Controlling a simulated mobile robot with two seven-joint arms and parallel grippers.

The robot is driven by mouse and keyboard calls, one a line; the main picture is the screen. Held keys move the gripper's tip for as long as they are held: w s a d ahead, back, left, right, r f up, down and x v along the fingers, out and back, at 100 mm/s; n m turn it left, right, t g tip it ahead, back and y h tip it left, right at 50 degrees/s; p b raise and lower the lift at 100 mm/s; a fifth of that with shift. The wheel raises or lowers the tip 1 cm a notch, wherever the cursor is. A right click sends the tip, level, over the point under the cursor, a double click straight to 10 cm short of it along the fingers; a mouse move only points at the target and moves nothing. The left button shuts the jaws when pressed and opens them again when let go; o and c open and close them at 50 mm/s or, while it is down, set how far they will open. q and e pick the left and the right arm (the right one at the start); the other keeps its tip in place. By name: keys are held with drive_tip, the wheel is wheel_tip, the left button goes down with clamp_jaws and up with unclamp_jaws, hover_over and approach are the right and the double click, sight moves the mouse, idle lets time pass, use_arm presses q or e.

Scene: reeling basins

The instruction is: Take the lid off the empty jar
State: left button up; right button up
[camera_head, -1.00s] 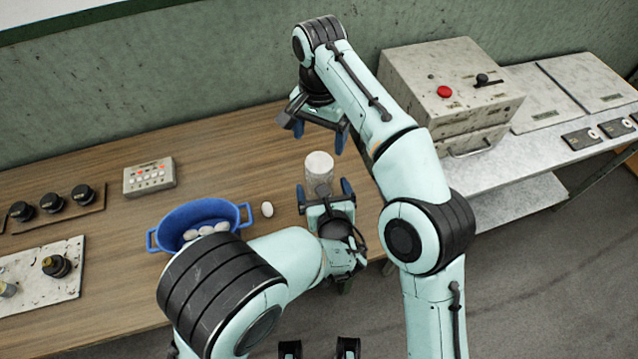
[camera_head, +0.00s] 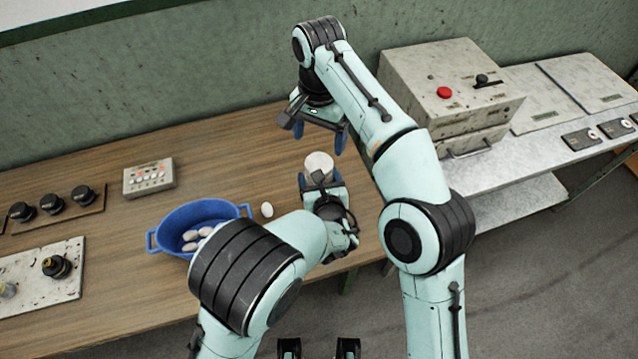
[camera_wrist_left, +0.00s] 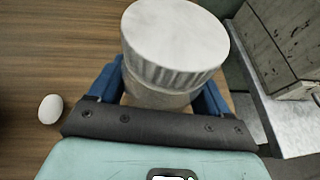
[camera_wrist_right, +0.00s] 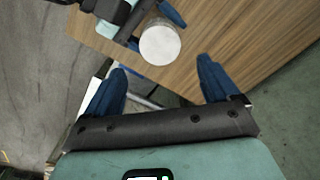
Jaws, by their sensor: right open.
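The jar (camera_wrist_left: 155,95) stands upright on the wooden table with a pale grey, ridged lid (camera_wrist_left: 175,38) on it. In the head view the lid (camera_head: 319,161) shows as a pale disc, with the jar body mostly hidden by my left gripper. My left gripper (camera_head: 320,184) is low at the jar's near side, its blue fingers on either side of the body; I cannot tell whether they touch it. My right gripper (camera_head: 320,138) is open and empty, above and behind the jar. In the right wrist view the lid (camera_wrist_right: 160,44) lies beyond the fingers, apart from them.
A blue basin (camera_head: 172,219) with several white cocoons stands left of the jar. One white cocoon (camera_head: 267,209) lies between them. A button box (camera_head: 149,178) is at the back left. A grey machine (camera_head: 445,85) stands on the right bench.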

sight(319, 163)
use_arm(q)
clamp_jaws()
use_arm(e)
drive_tip(key=shift+f, duration=0.2)
drive_tip(key=shift+r, duration=0.15)
drive_tip(key=shift+f, duration=3.95)
